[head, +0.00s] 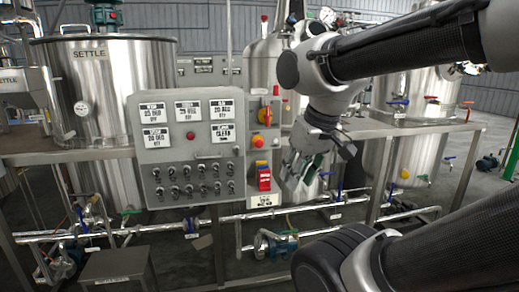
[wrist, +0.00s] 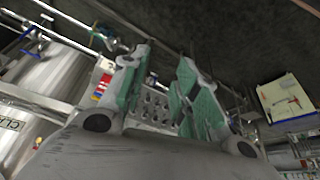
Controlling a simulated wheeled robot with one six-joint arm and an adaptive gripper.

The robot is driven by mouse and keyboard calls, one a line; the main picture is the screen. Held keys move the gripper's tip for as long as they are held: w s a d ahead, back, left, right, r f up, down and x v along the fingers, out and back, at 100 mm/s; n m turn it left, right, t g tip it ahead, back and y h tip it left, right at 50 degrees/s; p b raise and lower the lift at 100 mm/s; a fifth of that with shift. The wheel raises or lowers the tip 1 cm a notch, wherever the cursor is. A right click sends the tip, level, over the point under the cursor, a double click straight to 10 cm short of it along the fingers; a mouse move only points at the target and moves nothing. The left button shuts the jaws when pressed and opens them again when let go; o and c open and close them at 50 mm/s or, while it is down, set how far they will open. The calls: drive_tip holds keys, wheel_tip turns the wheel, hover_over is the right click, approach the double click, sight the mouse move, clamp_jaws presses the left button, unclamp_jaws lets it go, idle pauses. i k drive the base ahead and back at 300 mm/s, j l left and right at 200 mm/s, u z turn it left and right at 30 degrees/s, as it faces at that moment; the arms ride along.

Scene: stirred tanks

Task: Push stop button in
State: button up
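A grey control panel (head: 195,150) stands in the middle of the head view. On its right-hand strip are a red rotary knob on yellow (head: 265,116), a small red button (head: 258,142) and a red switch block (head: 264,180). Their labels are too small to read, so I cannot tell for sure which is the stop button. My gripper (head: 303,168) is just right of this strip, apart from the buttons as far as I can see. In the wrist view my gripper (wrist: 160,88) has its two green-padded fingers spread with nothing between them; the panel (wrist: 155,108) shows behind them, tilted.
A steel tank marked SETTLE (head: 105,120) stands left of the panel, with more tanks behind and right. Pipes with blue-handled valves (head: 190,222) run low below the panel. A small stool-like step (head: 115,265) is at lower left. Grey floor is open at far right.

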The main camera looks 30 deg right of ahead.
sight(258, 144)
drive_tip(key=i+l, duration=0.15)
drive_tip(key=l, duration=0.2)
drive_tip(key=i+l, duration=0.1)
drive_tip(key=l, duration=0.25)
drive_tip(key=i+l, duration=0.15)
drive_tip(key=l, duration=0.6)
